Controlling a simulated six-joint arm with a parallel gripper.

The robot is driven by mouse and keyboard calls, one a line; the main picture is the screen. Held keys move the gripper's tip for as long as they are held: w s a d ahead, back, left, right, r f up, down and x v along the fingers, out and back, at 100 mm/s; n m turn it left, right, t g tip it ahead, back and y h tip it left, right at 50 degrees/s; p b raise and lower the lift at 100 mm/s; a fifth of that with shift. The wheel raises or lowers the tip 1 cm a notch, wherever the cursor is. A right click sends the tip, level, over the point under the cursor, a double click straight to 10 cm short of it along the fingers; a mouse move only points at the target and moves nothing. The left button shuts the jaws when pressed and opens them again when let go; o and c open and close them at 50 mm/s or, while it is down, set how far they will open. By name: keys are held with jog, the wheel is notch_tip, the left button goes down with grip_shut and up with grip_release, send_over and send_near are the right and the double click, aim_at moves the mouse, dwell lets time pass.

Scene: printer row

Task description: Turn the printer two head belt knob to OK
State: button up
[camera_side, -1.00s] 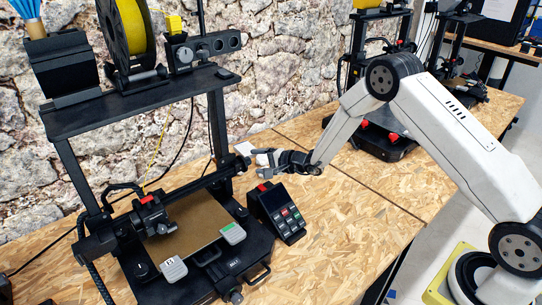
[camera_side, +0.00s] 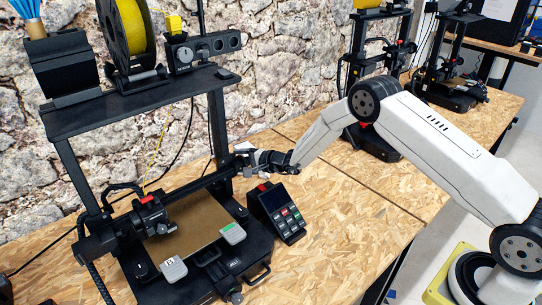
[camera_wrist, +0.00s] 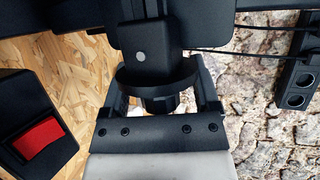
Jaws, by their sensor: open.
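The printer (camera_side: 130,115) fills the left of the side view, with a dark gantry beam across it. My gripper (camera_side: 246,156) is at the right end of that beam and covers the end, so the knob cannot be made out there. In the wrist view a round black knob (camera_wrist: 154,78) sits at the end of a dark beam. My gripper (camera_wrist: 158,82) is open, with one finger on each side of the knob. I cannot tell whether the fingers touch it. No OK mark is readable on the knob.
A control box (camera_side: 280,212) with a screen and keys stands below my gripper; its red button (camera_wrist: 40,138) shows in the wrist view. A stone wall (camera_side: 285,60) is behind. Another printer (camera_side: 375,140) stands at the back right. The wooden bench (camera_side: 350,225) is clear at front right.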

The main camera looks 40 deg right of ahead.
grip_shut()
jog(key=shift+w+r+n+t, duration=0.15)
jog(key=shift+n+t, duration=0.15)
jog(key=shift+t, duration=0.4)
grip_release()
dwell(0.3)
jog(key=shift+v, duration=3.95)
